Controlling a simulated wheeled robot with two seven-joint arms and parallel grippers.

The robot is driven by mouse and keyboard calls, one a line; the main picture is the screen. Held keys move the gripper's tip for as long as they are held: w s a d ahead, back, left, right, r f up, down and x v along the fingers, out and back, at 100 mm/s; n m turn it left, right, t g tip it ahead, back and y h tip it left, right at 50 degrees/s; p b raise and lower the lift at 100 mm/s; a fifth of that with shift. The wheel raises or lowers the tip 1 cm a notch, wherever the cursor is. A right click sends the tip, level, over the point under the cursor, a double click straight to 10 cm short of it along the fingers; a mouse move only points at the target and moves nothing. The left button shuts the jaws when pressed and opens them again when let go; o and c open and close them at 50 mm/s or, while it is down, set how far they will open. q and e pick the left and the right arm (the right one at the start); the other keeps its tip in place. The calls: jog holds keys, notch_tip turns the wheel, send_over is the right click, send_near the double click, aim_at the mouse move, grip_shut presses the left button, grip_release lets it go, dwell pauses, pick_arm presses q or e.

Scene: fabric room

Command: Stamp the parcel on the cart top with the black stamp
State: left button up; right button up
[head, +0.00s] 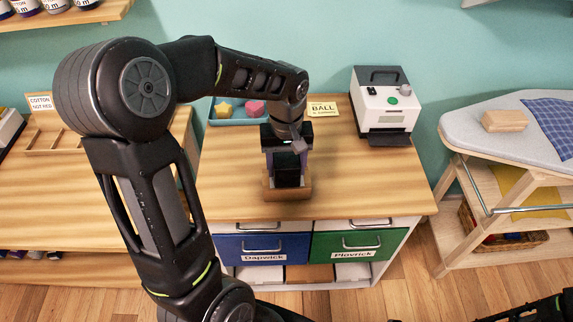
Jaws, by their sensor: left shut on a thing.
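My left gripper (287,155) points down over the wooden top (350,180) of the drawer unit, near its front edge. It is shut on the black stamp (288,174), a dark block between its fingers. A small brown box-like thing (288,195) is directly under and around the stamp's lower end. The stamp hides much of it, so I cannot tell whether it is the parcel or a holder, or whether they touch. Only a dark part of my right arm shows at the bottom right corner; its gripper is out of view.
A blue tray (224,120) with colored pieces, a "BALL" card (323,109) and a white machine (386,105) stand behind. Drawers, blue (262,246) and green (360,243), are below. At right, a grey-topped stand (465,121) bears a tan block (505,121) and blue cloth (552,120).

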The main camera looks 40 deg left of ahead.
aim_at(287, 158)
pick_arm(q)
notch_tip(287, 158, up, 6)
jog(key=p, duration=0.4)
jog(key=shift+p, duration=0.3)
